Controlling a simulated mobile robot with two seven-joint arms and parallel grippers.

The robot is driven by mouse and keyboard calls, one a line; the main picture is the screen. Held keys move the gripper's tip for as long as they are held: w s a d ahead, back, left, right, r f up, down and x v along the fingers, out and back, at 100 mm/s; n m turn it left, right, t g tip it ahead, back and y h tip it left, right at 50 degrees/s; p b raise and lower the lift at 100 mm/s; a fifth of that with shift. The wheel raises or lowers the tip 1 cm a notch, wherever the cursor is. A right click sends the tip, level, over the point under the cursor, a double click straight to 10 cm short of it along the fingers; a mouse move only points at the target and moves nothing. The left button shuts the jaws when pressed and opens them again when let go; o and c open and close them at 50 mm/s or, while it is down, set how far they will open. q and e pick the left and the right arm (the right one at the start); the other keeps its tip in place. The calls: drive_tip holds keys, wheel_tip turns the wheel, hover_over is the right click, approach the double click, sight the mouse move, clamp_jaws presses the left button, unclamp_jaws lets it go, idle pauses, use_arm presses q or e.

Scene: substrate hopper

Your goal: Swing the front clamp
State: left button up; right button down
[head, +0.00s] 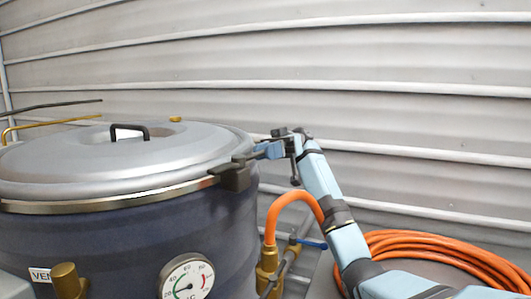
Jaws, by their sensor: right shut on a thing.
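A large dark drum-shaped vessel (120,245) with a silver domed lid (90,165) fills the left half of the head view. A dark clamp (236,178) sits on the right side of the lid's rim, with a short lever pointing up and to the right. My right gripper (262,151) is shut on the end of this lever. Its fingers partly hide the lever's tip. My left gripper is out of view.
A black handle (130,131) stands on the lid. A round gauge (187,279) and a brass fitting (67,281) are on the vessel's front. An orange hose (290,200) runs below my right arm, and a coiled orange hose (430,247) lies at right. A ribbed grey wall (400,60) is behind.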

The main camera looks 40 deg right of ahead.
drive_tip(key=c, duration=1.1)
unclamp_jaws()
drive_tip(key=shift+w+d+b, duration=0.2)
drive_tip(key=shift+w+d, duration=0.1)
drive_tip(key=shift+d, duration=1.65)
drive_tip(key=shift+w+d+b, duration=0.15)
drive_tip(key=shift+w+d, duration=0.2)
drive_tip(key=shift+d, duration=1.65)
drive_tip(key=shift+w+d+b, duration=0.2)
drive_tip(key=shift+w+d, duration=0.1)
drive_tip(key=shift+d, duration=1.65)
